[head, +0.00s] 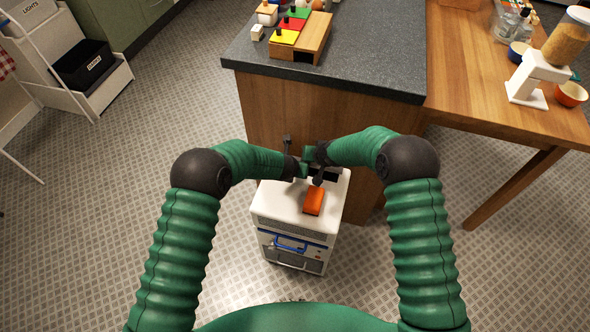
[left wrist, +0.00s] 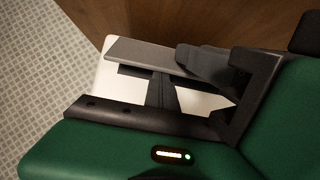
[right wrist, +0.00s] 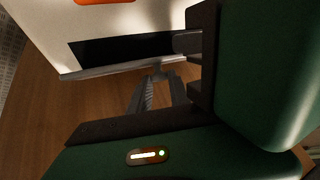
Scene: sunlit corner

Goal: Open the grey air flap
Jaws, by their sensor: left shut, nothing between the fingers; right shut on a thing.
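The grey air flap (left wrist: 150,55) is at the back of a white appliance's top (head: 275,205) and appears tilted up, with a dark slot (right wrist: 110,48) beside it. In the right wrist view the flap (right wrist: 105,70) shows nearly edge-on. My right gripper (right wrist: 158,74) is shut on the flap's edge. My left gripper (left wrist: 160,76) is shut and empty, close to the slot. It also shows in the right wrist view (right wrist: 186,42), apart from my right fingers. In the head view my arms hide much of the flap.
An orange block (head: 314,201) lies on the appliance top in front of the slot. A wooden island with a dark stone top (head: 370,75) stands close behind the appliance. A wooden table (head: 470,90) is at right.

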